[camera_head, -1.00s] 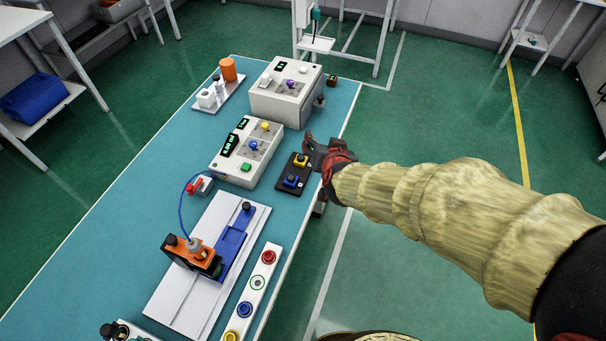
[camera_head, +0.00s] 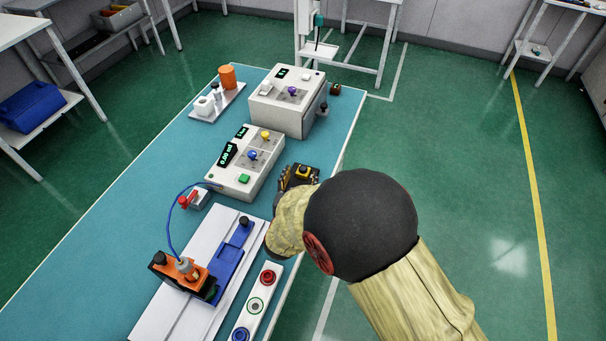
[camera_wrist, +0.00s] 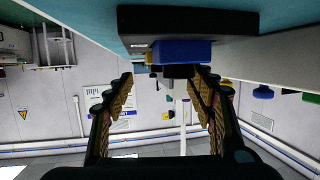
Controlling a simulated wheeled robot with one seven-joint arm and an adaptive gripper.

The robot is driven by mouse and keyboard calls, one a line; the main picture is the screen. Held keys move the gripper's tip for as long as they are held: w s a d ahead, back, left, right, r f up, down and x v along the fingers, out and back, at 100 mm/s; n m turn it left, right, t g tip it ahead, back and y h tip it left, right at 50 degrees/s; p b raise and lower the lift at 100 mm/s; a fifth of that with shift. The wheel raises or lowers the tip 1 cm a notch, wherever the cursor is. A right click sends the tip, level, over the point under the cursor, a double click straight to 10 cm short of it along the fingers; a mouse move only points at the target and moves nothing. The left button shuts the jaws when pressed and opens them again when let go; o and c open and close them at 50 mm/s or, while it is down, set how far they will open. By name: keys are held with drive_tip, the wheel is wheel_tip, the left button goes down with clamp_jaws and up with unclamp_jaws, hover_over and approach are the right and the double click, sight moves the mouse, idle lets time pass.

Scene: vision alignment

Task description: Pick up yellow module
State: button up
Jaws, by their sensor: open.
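The yellow module (camera_head: 304,171) shows only as a small yellow patch with a dark top in the head view, just beyond my arm. In the wrist view, which is upside down, a blue module (camera_wrist: 181,52) with a black knob sits on a black holder (camera_wrist: 215,20), just ahead of the fingertips. My arm hides the blue module and most of the holder in the head view.
A grey box (camera_head: 240,178) with a yellow and a blue knob stands close left of the gripper. A larger box (camera_head: 277,108) stands behind it. A blue and orange fixture (camera_head: 225,262) and a button strip (camera_head: 255,306) lie nearer. The table's right edge is close.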

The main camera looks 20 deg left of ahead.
sight(303, 170)
drive_tip(key=b+x, duration=0.1)
drive_tip(key=x, duration=0.2)
drive_tip(key=shift+w+f, duration=0.1)
drive_tip(key=shift+w, duration=0.2)
drive_tip(key=c, duration=0.3)
drive_tip(key=c, duration=1)
